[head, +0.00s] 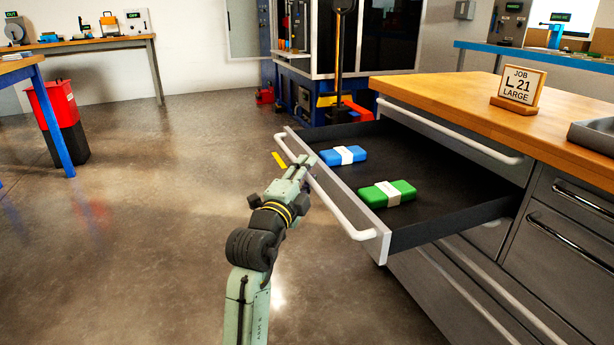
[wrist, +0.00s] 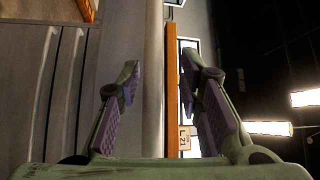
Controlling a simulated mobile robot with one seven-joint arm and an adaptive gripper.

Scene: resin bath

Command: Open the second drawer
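In the head view, a drawer (head: 440,233) stands pulled far out of the grey cabinet, below a shut top drawer (head: 450,142). Its pale bar handle (head: 335,208) runs along the front. My gripper (head: 303,168) is at the far half of that handle and overlaps it in the picture. In the wrist view, my gripper (wrist: 160,85) has its two fingers well apart. A pale grey upright strip (wrist: 153,60) shows between them, with no clear finger contact. I cannot tell whether this strip is the handle.
The open drawer holds a blue box (head: 343,155) and a green box (head: 387,193), each with a white band. Above is a wooden worktop (head: 450,100) with a job sign (head: 520,86). A red and black bin (head: 60,120) stands far left.

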